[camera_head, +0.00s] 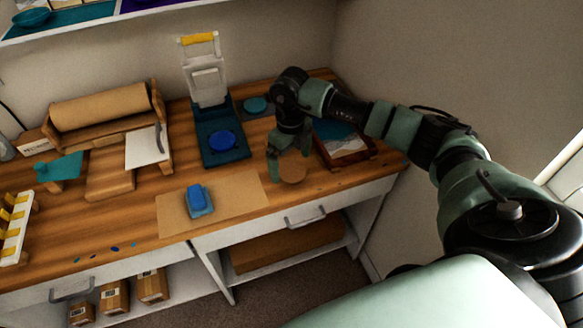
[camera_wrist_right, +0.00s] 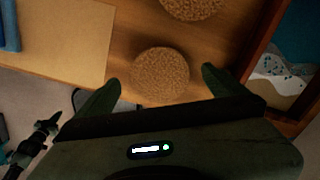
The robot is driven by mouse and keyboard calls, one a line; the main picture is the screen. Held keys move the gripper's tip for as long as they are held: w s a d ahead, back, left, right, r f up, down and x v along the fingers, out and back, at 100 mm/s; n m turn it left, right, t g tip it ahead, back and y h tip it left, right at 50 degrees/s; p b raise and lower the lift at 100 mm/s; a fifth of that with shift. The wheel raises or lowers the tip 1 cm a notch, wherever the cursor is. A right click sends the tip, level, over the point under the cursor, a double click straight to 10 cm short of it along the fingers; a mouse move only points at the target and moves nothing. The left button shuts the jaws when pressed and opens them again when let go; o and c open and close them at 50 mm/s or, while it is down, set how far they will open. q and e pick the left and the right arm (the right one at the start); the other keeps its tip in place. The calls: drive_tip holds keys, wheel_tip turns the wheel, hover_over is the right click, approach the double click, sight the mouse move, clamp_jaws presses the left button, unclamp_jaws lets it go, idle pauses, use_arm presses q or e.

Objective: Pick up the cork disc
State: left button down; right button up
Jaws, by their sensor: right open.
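A round brown cork disc (camera_head: 293,170) lies flat on the wooden worktop near its front edge. My right gripper (camera_head: 288,163) is above it, pointing down. In the right wrist view the disc (camera_wrist_right: 159,76) appears between the two spread fingertips (camera_wrist_right: 160,79) of the right gripper, which is open and empty. A second cork disc (camera_wrist_right: 193,5) shows partly at the top of the wrist view, farther back; in the head view it seems hidden behind the gripper. My left gripper is not in view.
A dark wooden tray (camera_head: 369,160) with a blue and white picture stands right of the gripper. A tan sheet (camera_head: 235,205) with a blue block (camera_head: 198,201) lies to the left. A teal-based press (camera_head: 221,141) stands behind. A drawer handle (camera_head: 305,218) sticks out below the front edge.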

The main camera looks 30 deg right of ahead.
drive_tip(key=shift+f, duration=0.55)
drive_tip(key=shift+f, duration=0.25)
drive_tip(key=c, duration=1.4)
